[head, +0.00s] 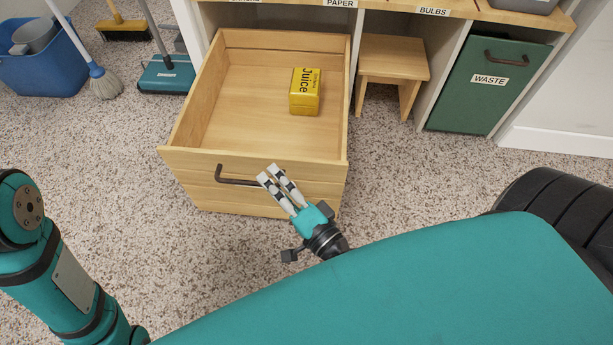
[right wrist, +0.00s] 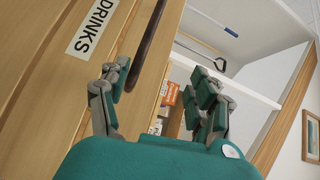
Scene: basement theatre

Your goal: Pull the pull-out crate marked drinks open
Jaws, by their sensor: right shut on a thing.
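The pull-out crate (head: 187,165) is light wood and stands well out from the shelf unit, its inside in plain view. A yellow juice box (head: 305,92) is inside, toward the right. The dark bar handle (head: 236,181) is on its front. The right wrist view shows a white label reading DRINKS (right wrist: 92,25) on the wood beside the handle (right wrist: 149,40). My right gripper (head: 270,172) is at the right end of the handle and shut on it; the fingers hide that end. My left gripper is out of view; only part of my left arm shows.
A wooden stool (head: 393,57) stands in the bay right of the crate. A green WASTE crate (head: 487,84) is shut at the far right. A blue bucket (head: 50,65), a mop (head: 104,83) and a teal sweeper (head: 165,75) stand left. The speckled floor before the crate is clear.

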